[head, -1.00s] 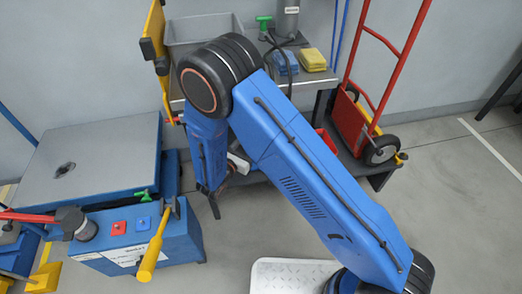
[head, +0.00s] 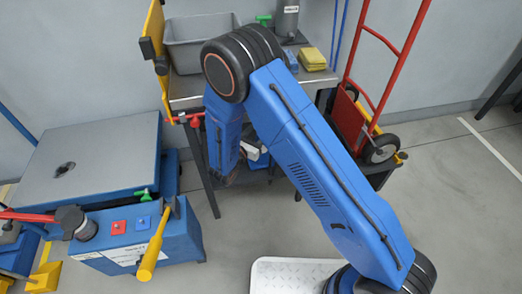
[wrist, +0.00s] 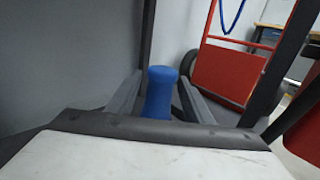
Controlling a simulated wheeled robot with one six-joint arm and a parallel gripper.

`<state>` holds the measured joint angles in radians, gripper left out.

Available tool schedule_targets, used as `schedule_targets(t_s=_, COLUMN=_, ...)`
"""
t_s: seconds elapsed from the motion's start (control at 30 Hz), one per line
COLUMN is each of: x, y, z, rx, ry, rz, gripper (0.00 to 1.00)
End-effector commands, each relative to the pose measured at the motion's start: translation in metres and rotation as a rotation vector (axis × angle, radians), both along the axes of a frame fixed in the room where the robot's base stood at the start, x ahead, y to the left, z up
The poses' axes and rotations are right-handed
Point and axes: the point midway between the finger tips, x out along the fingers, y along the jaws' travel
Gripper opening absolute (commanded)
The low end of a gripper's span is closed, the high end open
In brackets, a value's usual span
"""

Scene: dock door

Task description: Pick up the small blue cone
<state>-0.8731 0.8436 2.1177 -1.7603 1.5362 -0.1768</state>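A blue, rounded, slightly waisted object (wrist: 159,92) stands upright in the middle of the wrist view, between the two fingers of my gripper (wrist: 161,84). It may be the small blue cone, but its full shape does not show, as its lower part is hidden by my gripper's body. The fingers are spread, one on each side of it, with narrow gaps beside it. In the head view the fingers are hidden behind my own arm, which reaches down under the front of the workbench. No cone can be made out there.
The workbench (head: 187,101) carries a grey bin (head: 200,52), a yellow block (head: 313,58) and a green-handled item (head: 263,20). A red hand truck (head: 385,95) stands to its right. A blue lift table (head: 95,155) and a blue control box (head: 140,235) are left.

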Motion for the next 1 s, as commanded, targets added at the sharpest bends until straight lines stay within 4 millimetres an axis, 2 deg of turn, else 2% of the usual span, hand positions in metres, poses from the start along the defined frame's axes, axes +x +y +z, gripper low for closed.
schedule_targets(t_s=0.03, x=0.000, y=0.000, z=0.000, rx=0.000, ry=0.000, rz=0.000, gripper=0.33)
schedule_targets(t_s=0.17, x=0.000, y=0.000, z=0.000, rx=0.000, ry=0.000, rz=0.000, gripper=0.02)
schedule_targets(t_s=0.2, x=0.000, y=0.000, z=0.000, rx=0.000, ry=0.000, rz=0.000, gripper=0.00)
schedule_targets(t_s=0.57, x=0.000, y=0.000, z=0.003, rx=0.000, ry=-0.001, rz=0.000, gripper=0.00)
schedule_targets(t_s=1.0, x=0.000, y=0.000, z=0.032, rx=0.001, ry=-0.002, rz=0.000, gripper=0.00)
